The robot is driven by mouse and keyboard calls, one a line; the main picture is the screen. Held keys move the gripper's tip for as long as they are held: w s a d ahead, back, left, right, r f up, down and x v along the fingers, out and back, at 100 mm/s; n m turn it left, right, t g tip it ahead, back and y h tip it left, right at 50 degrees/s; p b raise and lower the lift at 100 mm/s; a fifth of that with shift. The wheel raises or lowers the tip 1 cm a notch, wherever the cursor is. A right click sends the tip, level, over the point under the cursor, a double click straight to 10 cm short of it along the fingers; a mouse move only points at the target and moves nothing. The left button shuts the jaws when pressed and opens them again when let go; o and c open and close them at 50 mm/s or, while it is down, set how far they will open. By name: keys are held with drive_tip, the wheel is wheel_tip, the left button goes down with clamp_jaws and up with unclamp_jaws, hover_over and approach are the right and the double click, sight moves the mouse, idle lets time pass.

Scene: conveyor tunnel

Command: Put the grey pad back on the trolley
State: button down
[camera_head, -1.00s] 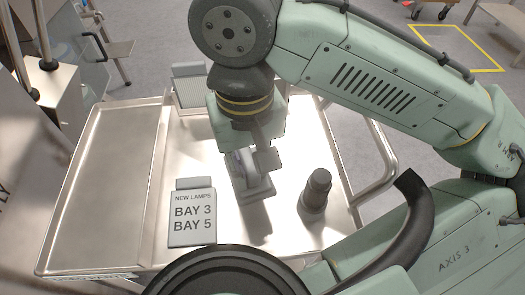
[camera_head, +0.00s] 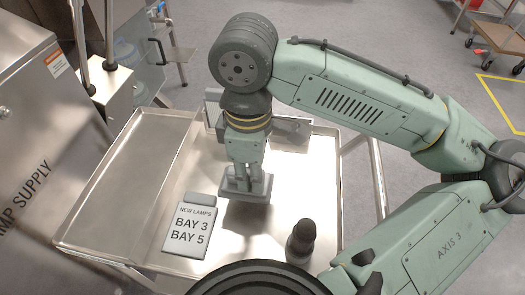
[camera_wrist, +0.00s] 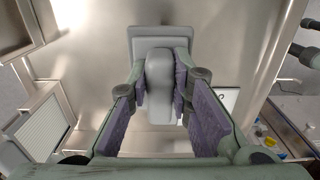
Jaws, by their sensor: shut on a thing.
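The grey pad (camera_head: 246,188) is a flat plate with a raised rounded grip. My gripper (camera_head: 246,168) points down and is shut on that grip, with the plate level below the fingers. In the wrist view the pad (camera_wrist: 160,42) lies between the purple-lined fingers of my gripper (camera_wrist: 160,88). The trolley (camera_head: 125,185) is a bright metal tray with raised rims, and the pad is over its right part. A dark shadow lies just under the pad. I cannot tell whether the plate touches the metal.
A grey sign (camera_head: 188,228) reading "NEW LAMPS BAY 3 BAY 5" lies on the trolley left of the pad. A dark stepped cylinder (camera_head: 302,240) stands at front right. The lamp supply cabinet (camera_head: 40,130) is at left. The trolley's left section is bare.

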drive_tip(key=w+b, duration=0.1)
drive_tip(key=w, duration=0.2)
drive_tip(key=w+d+f, duration=0.1)
drive_tip(key=w, duration=0.2)
drive_tip(key=w+d+b, duration=0.1)
drive_tip(key=w, duration=0.2)
drive_tip(key=shift+w+d+f+b, duration=0.1)
drive_tip(key=shift+w+f+b, duration=0.1)
drive_tip(key=shift+w+b, duration=0.1)
wheel_tip(320, 180, down, 4)
drive_tip(key=b, duration=0.4)
drive_tip(key=shift+r, duration=0.35)
drive_tip(key=c, duration=1.5)
unclamp_jaws()
drive_tip(key=shift+f, duration=0.2)
drive_tip(key=shift+o, duration=0.2)
wheel_tip(320, 180, up, 12)
drive_tip(key=shift+r, duration=0.2)
